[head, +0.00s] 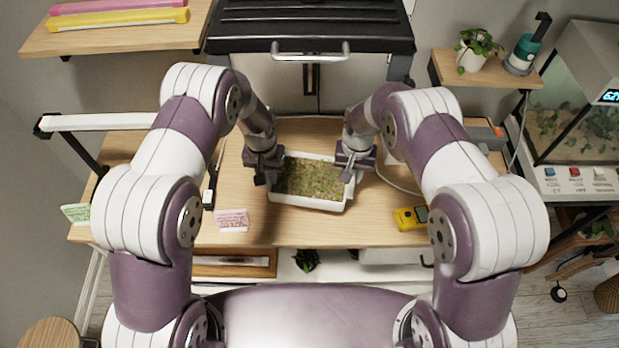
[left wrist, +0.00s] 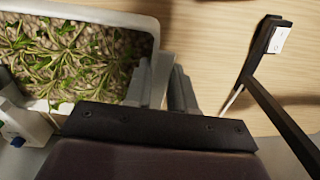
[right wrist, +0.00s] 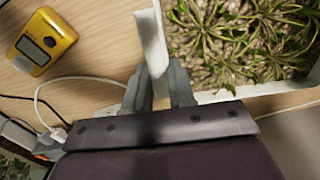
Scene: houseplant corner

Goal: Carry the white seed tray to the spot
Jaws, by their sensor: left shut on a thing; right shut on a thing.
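The white seed tray (head: 306,203), full of green seedlings on pebbly soil, is at the middle of the wooden table in the head view. My left gripper (head: 262,172) is at the tray's left end. In the left wrist view its fingers (left wrist: 170,88) are at the tray's rim (left wrist: 150,30). My right gripper (head: 354,166) is at the tray's right end. In the right wrist view its fingers (right wrist: 160,88) close on the tray's end wall (right wrist: 150,40). I cannot tell whether the tray touches the table. No marked spot can be made out.
A yellow meter (head: 410,218) lies right of the tray on the table (head: 330,235). A black-footed lamp stand (head: 209,198) is left of my left gripper. A pale cable runs on the right.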

